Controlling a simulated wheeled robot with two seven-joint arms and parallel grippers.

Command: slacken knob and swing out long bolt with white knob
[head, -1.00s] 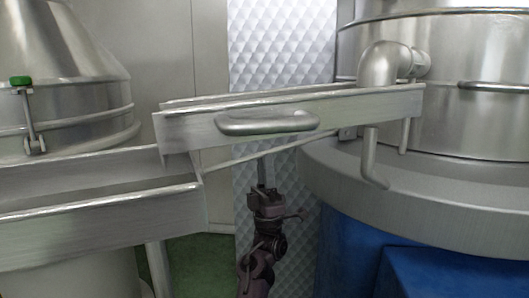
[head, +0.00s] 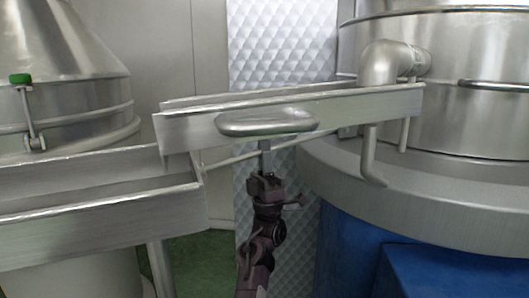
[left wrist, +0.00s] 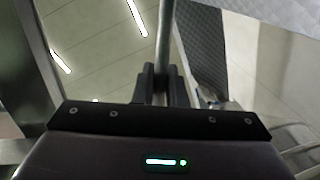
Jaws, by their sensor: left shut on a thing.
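My left gripper (head: 264,150) points up from the bottom middle in the head view, just under a pale, flattened handle-like piece (head: 266,122) in front of the upper metal chute. In the left wrist view the dark fingers (left wrist: 161,84) are closed around a thin upright metal rod (left wrist: 160,35). Whether this rod is the long bolt I cannot tell. I cannot make out a white knob in either view. A bolt with a green knob (head: 20,79) stands upright on the cone-topped tank at the left. My right gripper is not in view.
The upper chute (head: 380,102) slopes over a lower trough (head: 110,236) at the left. A bent pipe (head: 370,145) hangs from the steel drum (head: 470,120) at the right. Blue bases (head: 455,278) stand below it. A quilted metal wall (head: 280,45) is behind.

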